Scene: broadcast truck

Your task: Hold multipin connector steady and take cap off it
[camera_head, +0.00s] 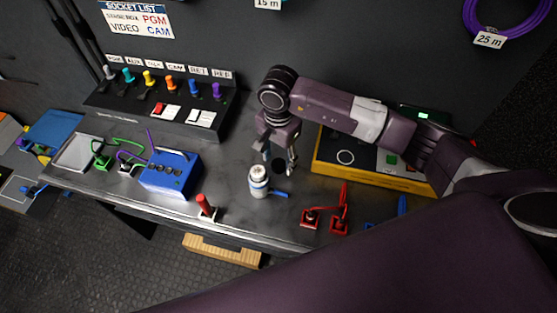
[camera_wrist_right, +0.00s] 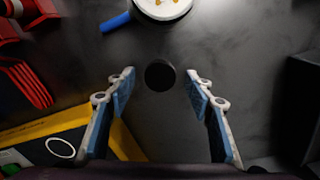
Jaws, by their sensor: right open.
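The multipin connector (camera_head: 258,182) is a white cylinder with a blue band and a blue lever (camera_head: 279,193). It stands upright on the bench, and its top shows as a pale disc. In the right wrist view the connector (camera_wrist_right: 163,6) is cut off by the top edge, with gold pins showing in its uncovered face. A small black round thing (camera_wrist_right: 160,76), possibly the cap, is seen on the bench between my right fingertips. My right gripper (camera_head: 279,160) is open and empty, pointing down just behind the connector, apart from it. My left gripper is out of view.
A yellow-edged box (camera_head: 365,174) is right of my gripper. Red connectors (camera_head: 325,219) lie front right; a red-handled plug (camera_head: 206,206) stands left. A blue box (camera_head: 170,174) and switch panel (camera_head: 160,108) are farther left. Some bare bench (camera_head: 225,150) lies between.

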